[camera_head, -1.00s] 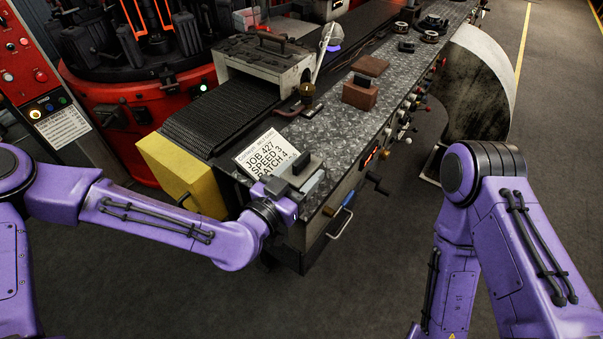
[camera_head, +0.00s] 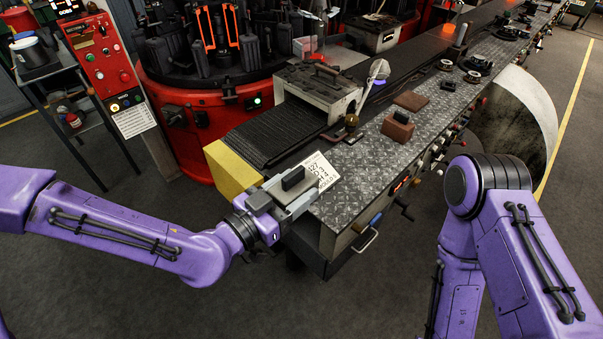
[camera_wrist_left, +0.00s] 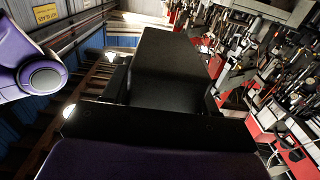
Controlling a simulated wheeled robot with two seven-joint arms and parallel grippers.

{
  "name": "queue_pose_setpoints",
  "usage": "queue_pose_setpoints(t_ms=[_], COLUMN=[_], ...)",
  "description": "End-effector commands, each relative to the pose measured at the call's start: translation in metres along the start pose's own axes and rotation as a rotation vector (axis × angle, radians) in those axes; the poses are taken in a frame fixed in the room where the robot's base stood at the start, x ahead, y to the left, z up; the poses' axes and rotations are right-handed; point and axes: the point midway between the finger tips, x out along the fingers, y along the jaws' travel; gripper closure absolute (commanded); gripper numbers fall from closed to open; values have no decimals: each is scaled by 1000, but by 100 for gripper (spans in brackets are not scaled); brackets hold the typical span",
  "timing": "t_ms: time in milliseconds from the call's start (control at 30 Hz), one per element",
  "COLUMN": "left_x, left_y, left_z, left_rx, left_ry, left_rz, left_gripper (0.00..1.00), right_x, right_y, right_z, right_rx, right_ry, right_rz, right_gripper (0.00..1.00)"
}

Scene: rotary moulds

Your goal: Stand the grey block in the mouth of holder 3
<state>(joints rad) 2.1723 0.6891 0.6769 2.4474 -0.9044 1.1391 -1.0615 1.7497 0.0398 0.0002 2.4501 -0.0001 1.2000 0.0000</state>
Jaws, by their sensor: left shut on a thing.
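My left gripper (camera_head: 291,190) is shut on a dark grey block (camera_head: 293,178), whose top stands up between the fingers. In the left wrist view the block (camera_wrist_left: 167,62) fills the middle, looking almost black. The gripper is at the near left corner of the metal worktop, in front of a white job card. Round red machines with upright dark holders stand at the back; the nearer one (camera_head: 207,122) has two glowing orange bars. I cannot read any holder number, so I cannot tell which is holder 3. My right arm shows at the right, its gripper out of view.
The long patterned worktop (camera_head: 365,165) carries a brown block (camera_head: 397,127), a flat brown piece (camera_head: 411,100) and a brass knob. A yellow end box (camera_head: 230,170) and black conveyor lie behind the gripper. A red control cabinet (camera_head: 100,55) stands at the left. Open floor lies in front.

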Motion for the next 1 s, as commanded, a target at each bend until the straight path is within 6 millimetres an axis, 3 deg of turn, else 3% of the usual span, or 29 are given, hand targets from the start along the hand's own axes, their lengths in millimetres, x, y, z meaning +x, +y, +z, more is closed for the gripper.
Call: queue_pose_setpoints(t_ms=[267,367,467,633,800,1000], left_x=[4,4,1,-17,-52,-92], left_y=[4,-6,-29,-74,-120,-154], left_z=[-5,-10,-13,16,63,104], left_rx=[3,3,4,4,9,8], left_ry=[4,5,5,-2,-4,0], left_rz=[14,-37,-145,-371,-620,-795], left_gripper=[100,100,100,100,100,100], right_x=[-2,-2,-2,4,16,30], right_y=[0,0,0,0,-1,-3], right_z=[-1,-1,-1,2,6,12], right_rx=[0,0,0,1,0,0], right_ry=[1,1,1,0,0,0], right_rz=[0,0,0,0,0,0], right_gripper=[64,64,64,64,64,64])
